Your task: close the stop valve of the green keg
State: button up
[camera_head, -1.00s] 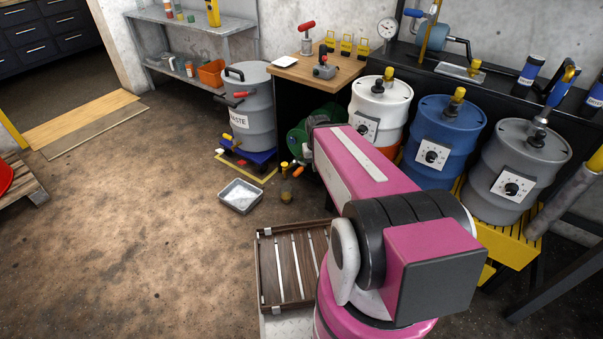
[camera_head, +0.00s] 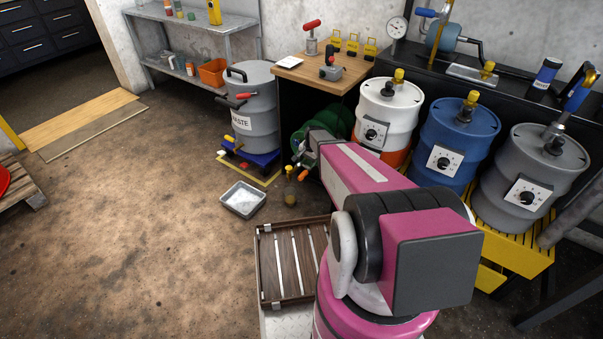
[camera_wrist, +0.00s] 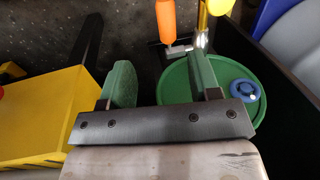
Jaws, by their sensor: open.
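The green keg (camera_wrist: 228,115) lies below my gripper in the wrist view, its round lid with a blue cap (camera_wrist: 245,90) at the right. In the head view the green keg (camera_head: 341,116) is mostly hidden behind my arm. Beyond its rim in the wrist view is a brass pipe (camera_wrist: 202,32) with silver fittings, an orange handle (camera_wrist: 166,20) and a yellow handle (camera_wrist: 218,6). I cannot tell which handle belongs to the stop valve. My gripper (camera_wrist: 161,82) is open, its two green fingers apart with nothing between them. The right finger overlaps the lid in view; contact is unclear.
A yellow box (camera_wrist: 40,115) stands left of my gripper. White (camera_head: 388,108), blue (camera_head: 457,135) and grey drums (camera_head: 525,170) stand right. Open floor lies left of the metal tray (camera_head: 243,200).

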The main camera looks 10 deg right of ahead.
aim_at(303, 174)
jog(key=shift+m, duration=0.3)
jog(key=w+f, duration=0.1)
jog(key=f, duration=0.3)
jog(key=w+a+f, duration=0.1)
jog(key=f, duration=0.3)
jog(key=w+f, duration=0.1)
jog(key=f, duration=0.3)
jog(key=shift+w+a+f, duration=0.1)
jog(key=shift+a+f, duration=0.05)
jog(key=shift+a, duration=0.05)
grip_shut()
